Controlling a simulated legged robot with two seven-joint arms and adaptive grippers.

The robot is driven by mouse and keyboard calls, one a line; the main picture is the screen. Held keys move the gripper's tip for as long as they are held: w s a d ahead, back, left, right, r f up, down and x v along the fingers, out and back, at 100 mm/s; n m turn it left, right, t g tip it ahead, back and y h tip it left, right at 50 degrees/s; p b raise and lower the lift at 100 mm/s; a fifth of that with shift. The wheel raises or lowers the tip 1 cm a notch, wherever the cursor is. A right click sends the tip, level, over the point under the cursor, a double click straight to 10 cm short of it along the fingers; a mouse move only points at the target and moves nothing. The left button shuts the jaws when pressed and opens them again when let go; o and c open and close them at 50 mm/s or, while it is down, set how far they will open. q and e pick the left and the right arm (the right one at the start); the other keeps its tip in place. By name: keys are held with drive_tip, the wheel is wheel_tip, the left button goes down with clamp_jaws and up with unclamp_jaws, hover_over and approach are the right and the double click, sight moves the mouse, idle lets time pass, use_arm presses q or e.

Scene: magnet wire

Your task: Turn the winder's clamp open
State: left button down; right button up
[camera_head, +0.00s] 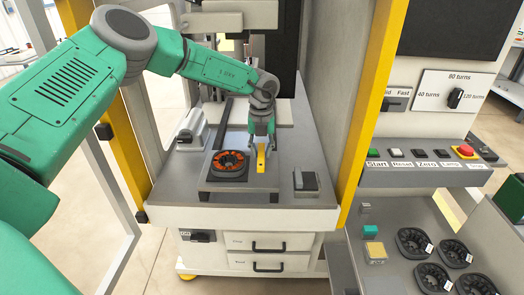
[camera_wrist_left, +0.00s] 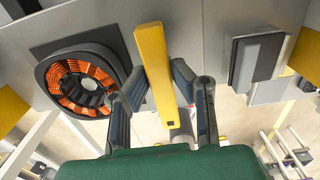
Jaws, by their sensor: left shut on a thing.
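The winder's clamp shows as a yellow lever (camera_head: 261,160) on the grey machine bed, just right of a round black stator with orange copper windings (camera_head: 231,160). In the left wrist view the yellow lever (camera_wrist_left: 154,68) runs up between my fingers, and the stator (camera_wrist_left: 82,82) is to its left. My left gripper (camera_head: 262,142) reaches down from above and is shut on the lever; it also shows in the left wrist view (camera_wrist_left: 158,88). The fingers hide part of the lever's sides. My right gripper is not in view.
A grey box with a dark face (camera_head: 306,182) sits right of the lever. A grey cylindrical unit (camera_head: 192,130) stands at the left. Yellow posts (camera_head: 372,95) frame the bay. Right are a button panel (camera_head: 425,175) and a tray area with several black stators (camera_head: 414,243).

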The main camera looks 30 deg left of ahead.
sight(261, 150)
use_arm(q)
drive_tip(key=shift+w+a+r, duration=0.1)
drive_tip(key=shift+w+r, duration=0.1)
drive_tip(key=shift+r, duration=0.05)
drive_tip(key=c, duration=1.4)
unclamp_jaws()
drive_tip(key=shift+f, duration=0.15)
drive_tip(key=shift+s, duration=0.1)
drive_tip(key=shift+r, duration=0.4)
wheel_tip(261, 150, up, 11)
